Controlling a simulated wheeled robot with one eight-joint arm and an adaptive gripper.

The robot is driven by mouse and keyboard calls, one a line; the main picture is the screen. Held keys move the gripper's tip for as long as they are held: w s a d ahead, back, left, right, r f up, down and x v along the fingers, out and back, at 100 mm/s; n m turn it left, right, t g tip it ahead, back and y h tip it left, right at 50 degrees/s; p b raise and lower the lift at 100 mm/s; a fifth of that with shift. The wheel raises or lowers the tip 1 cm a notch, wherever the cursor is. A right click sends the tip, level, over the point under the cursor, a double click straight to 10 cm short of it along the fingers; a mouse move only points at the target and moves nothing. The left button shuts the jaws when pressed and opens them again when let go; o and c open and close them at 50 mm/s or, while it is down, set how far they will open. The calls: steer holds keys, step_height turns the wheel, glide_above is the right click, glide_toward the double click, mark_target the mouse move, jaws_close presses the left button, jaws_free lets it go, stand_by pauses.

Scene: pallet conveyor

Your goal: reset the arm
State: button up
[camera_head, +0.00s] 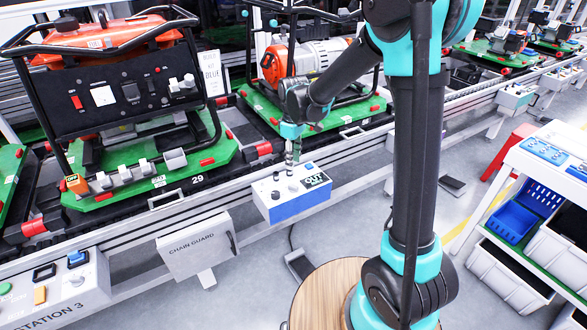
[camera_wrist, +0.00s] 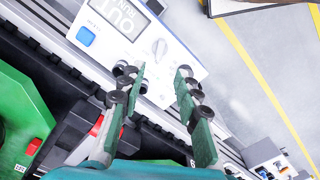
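My arm reaches from the right over the conveyor line in the head view. My gripper (camera_head: 293,152) hangs pointing down just above the back of a white and blue control box (camera_head: 299,208). In the wrist view my gripper (camera_wrist: 160,76) has its two green fingers apart, with nothing between them. Beyond the fingertips the control box (camera_wrist: 182,62) shows a grey knob, a blue button and a display reading "OUT". The left finger covers part of the box. I cannot tell whether the fingertips touch it.
A generator with a black frame (camera_head: 130,92) sits on a green pallet (camera_head: 110,195) at left; another generator (camera_head: 305,58) stands behind my gripper. A chain guard box (camera_head: 197,246) and a station panel (camera_head: 52,290) line the conveyor front. A white cart (camera_head: 556,150) stands right.

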steer(key=shift+r, duration=0.4)
steer(key=s+d+f+m+t, duration=0.1)
steer(key=s+d+m+t, duration=0.1)
steer(key=s+d+m, duration=0.4)
steer(key=s+d+f+m+t, duration=0.2)
steer(key=s+d+m, duration=0.5)
steer(key=s+d, duration=0.6)
steer(key=d, duration=0.4)
steer(key=shift+s+d, duration=0.25)
steer(key=shift+d, duration=0.05)
